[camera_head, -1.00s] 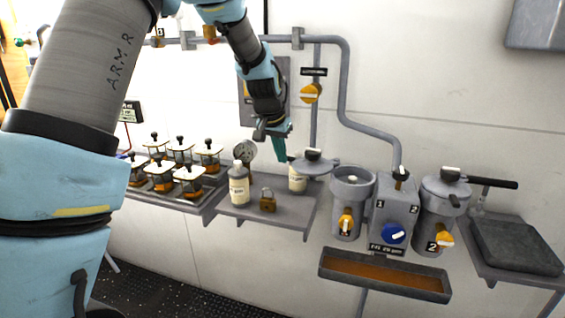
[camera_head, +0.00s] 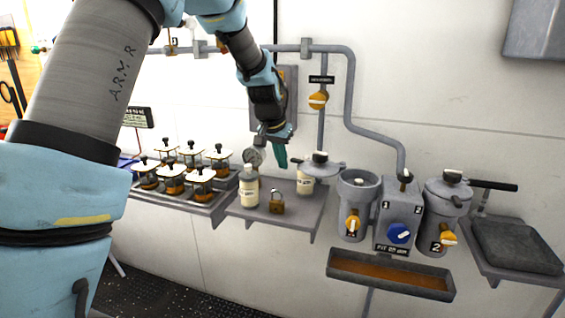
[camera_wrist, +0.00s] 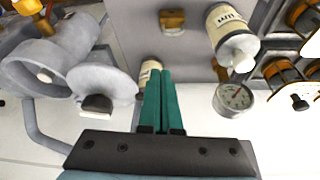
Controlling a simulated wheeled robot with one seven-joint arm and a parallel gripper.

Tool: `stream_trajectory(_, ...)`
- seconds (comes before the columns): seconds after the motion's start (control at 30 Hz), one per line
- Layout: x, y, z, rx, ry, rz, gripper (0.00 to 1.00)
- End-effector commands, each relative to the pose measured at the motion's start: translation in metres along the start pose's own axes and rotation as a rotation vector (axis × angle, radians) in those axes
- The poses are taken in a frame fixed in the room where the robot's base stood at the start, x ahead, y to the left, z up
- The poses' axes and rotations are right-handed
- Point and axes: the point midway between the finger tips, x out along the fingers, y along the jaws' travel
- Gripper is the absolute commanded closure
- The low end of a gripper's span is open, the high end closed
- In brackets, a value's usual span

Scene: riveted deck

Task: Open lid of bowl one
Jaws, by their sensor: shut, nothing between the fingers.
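Bowl one (camera_head: 355,200) is the grey cylinder marked 1, left of the valve block, and its top is open. Its round lid (camera_head: 320,168), with a dark and light knob, is swung out to the left of the bowl, over the shelf. In the wrist view the bowl (camera_wrist: 62,55) is at upper left, with the lid (camera_wrist: 112,88) beside it. My gripper (camera_head: 282,158) has teal fingers, pointing down just left of the lid and apart from it. The fingers (camera_wrist: 162,72) are together and empty in the wrist view.
Bowl two (camera_head: 442,210) is covered by its lid. A shelf (camera_head: 300,215) holds a white bottle (camera_head: 249,188), a padlock (camera_head: 277,203), a gauge and a second bottle (camera_head: 304,184) partly under the lid. A rack of several jars (camera_head: 180,175) stands left. A trough (camera_head: 390,275) hangs below.

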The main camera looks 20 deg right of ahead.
Motion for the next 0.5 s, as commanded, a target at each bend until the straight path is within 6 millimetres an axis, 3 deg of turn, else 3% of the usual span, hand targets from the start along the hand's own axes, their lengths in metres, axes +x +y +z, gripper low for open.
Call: stream_trajectory(0.5,-0.073,-0.003,-0.001,0.001,0.008,-0.002,1.0)
